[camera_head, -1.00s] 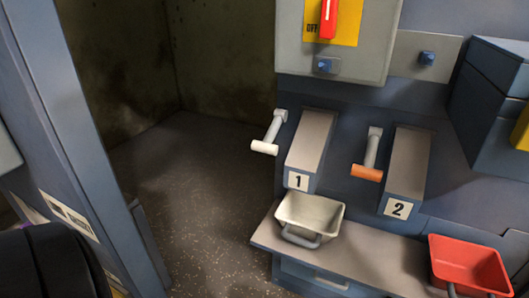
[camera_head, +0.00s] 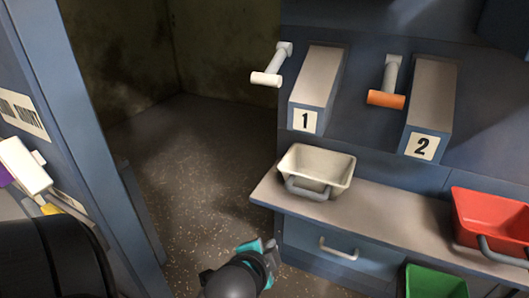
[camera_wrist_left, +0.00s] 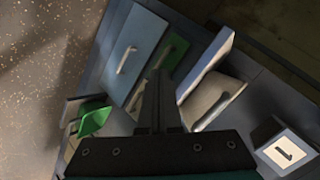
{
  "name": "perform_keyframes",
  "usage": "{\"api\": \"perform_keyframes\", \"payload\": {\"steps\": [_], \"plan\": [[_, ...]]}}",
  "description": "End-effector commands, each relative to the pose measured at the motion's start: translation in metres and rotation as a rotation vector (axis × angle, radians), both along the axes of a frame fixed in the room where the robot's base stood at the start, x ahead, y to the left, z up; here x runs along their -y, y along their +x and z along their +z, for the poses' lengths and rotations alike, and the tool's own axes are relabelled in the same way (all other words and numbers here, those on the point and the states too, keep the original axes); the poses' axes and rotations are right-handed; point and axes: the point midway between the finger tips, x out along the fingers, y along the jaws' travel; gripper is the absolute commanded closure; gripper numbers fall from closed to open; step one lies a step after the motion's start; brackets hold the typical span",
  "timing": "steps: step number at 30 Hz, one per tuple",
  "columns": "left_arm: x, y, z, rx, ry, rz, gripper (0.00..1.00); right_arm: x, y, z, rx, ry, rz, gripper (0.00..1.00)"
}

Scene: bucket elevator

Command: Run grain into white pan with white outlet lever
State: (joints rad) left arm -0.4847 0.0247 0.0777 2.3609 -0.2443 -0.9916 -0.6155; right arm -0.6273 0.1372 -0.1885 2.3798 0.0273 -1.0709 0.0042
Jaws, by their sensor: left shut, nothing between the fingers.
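The white pan (camera_head: 316,168) stands upright on the ledge under outlet spout 1 (camera_head: 322,80), its grey handle towards me. I see no grain in it. The white outlet lever (camera_head: 268,78) sticks out left of that spout with its white grip low. My left gripper (camera_head: 268,248) is below and left of the pan, in front of the cabinet, apart from pan and lever. In the left wrist view the shut, empty fingers (camera_wrist_left: 158,78) are beside the white pan (camera_wrist_left: 208,96). My right gripper is not in view.
An orange-gripped lever (camera_head: 386,97) sits beside spout 2 (camera_head: 430,95). A red pan (camera_head: 488,215) stands at the ledge's right, and a green pan (camera_head: 435,282) shows lower down. A drawer handle (camera_head: 338,250) sticks out below the ledge. Speckled floor (camera_head: 205,190) is open at left.

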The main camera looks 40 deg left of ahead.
Motion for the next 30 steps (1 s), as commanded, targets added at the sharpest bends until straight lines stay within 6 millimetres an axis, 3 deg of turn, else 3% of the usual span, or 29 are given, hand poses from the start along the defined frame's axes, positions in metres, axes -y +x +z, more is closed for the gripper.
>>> {"api": "perform_keyframes", "payload": {"steps": [3,6,10,15,22,30], "plan": [[-0.036,0.024,0.04,0.118,0.315,-0.068,1.0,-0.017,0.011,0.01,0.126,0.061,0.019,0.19],[-0.06,0.036,0.072,0.175,0.602,-0.112,1.0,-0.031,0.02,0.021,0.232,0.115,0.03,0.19],[-0.082,0.043,0.111,0.199,0.986,-0.153,1.0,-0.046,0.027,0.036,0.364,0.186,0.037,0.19],[-0.092,0.043,0.153,0.157,1.491,-0.184,1.0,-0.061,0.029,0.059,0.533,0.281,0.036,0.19],[-0.085,0.039,0.18,0.049,1.99,-0.199,1.0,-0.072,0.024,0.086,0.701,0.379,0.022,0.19],[-0.081,0.043,0.188,0.01,2.148,-0.201,1.0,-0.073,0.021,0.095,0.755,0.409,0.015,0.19]]}}
